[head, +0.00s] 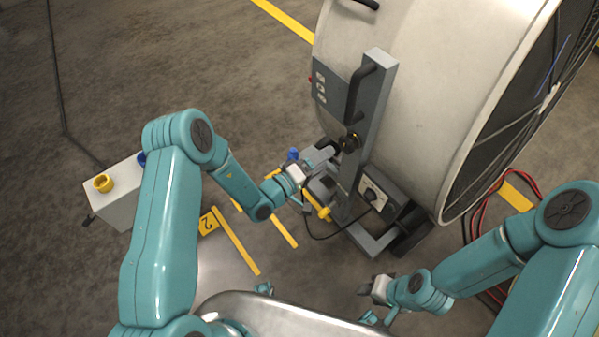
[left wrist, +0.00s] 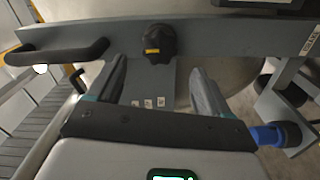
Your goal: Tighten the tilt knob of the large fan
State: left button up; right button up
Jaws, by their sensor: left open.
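The large fan (head: 415,95) is a white drum on a grey stand at the right of the head view. Its tilt knob (head: 349,142) is on the grey upright, below a black handle. In the left wrist view the knob (left wrist: 159,43) is black and lobed with a yellow mark. My left gripper (head: 325,155) is open; its fingers (left wrist: 160,82) point toward the knob, one to each side of its line. The knob appears just beyond the fingertips, with nothing between them. My right gripper (head: 374,288) is low, away from the fan; its jaw opening is unclear.
A control box with a dial (head: 378,192) sits low on the stand. A blue knob (left wrist: 276,134) is close beside my left gripper. Red cables (head: 483,205) lie at right. Yellow lines mark the floor.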

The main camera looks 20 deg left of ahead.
pick_arm(q)
jog(key=v, duration=0.9)
jog(key=shift+d, duration=0.15)
